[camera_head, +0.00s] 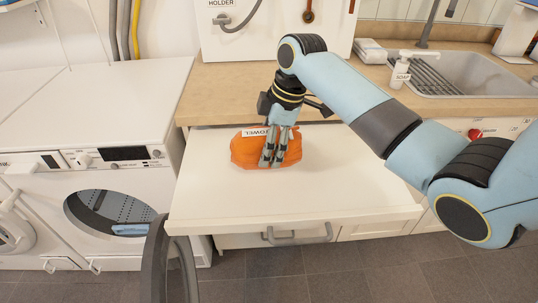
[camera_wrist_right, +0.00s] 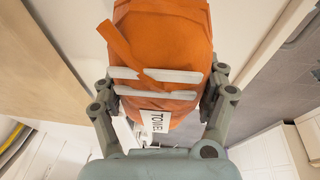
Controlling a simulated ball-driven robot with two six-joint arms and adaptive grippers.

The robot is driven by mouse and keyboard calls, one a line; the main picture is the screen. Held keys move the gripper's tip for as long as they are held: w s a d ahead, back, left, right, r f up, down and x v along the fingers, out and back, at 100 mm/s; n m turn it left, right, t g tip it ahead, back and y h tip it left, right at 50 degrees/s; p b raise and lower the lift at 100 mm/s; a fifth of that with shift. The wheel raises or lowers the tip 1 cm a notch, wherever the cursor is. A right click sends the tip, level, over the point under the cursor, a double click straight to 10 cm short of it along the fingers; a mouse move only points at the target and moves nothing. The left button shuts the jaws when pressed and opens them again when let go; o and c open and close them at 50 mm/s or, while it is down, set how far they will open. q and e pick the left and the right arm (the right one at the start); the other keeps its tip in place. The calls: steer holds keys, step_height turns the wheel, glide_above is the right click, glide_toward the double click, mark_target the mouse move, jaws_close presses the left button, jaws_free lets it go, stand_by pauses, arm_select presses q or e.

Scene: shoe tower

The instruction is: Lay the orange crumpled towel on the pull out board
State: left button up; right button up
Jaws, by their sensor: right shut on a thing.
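The orange crumpled towel (camera_head: 243,152) has a white label reading TOWEL. It is over the back middle part of the white pull out board (camera_head: 300,201); whether it touches the board is hard to tell. My right gripper (camera_head: 274,160) points down with its fingers around the towel, shut on it. In the right wrist view the towel (camera_wrist_right: 165,45) sits between the two fingers (camera_wrist_right: 163,85), with an orange strap across its top. My left gripper is not in view.
A washing machine (camera_head: 115,110) with an open drum stands left, its dark round door (camera_head: 157,262) in front of the board's left corner. The worktop (camera_head: 225,88) behind carries a soap bottle (camera_head: 400,72) and a sink (camera_head: 465,75). The board's front and right are bare.

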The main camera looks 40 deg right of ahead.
steer(key=shift+w+d+f, duration=0.15)
steer(key=shift+f, duration=0.05)
step_height(320, 180, down, 3)
steer(key=shift+f, duration=0.4)
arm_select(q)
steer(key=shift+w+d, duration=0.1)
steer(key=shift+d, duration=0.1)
arm_select(e)
steer(key=o, duration=1.6)
steer(key=shift+o, duration=0.2)
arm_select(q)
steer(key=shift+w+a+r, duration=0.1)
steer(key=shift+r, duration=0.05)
arm_select(e)
steer(key=v, duration=1.2)
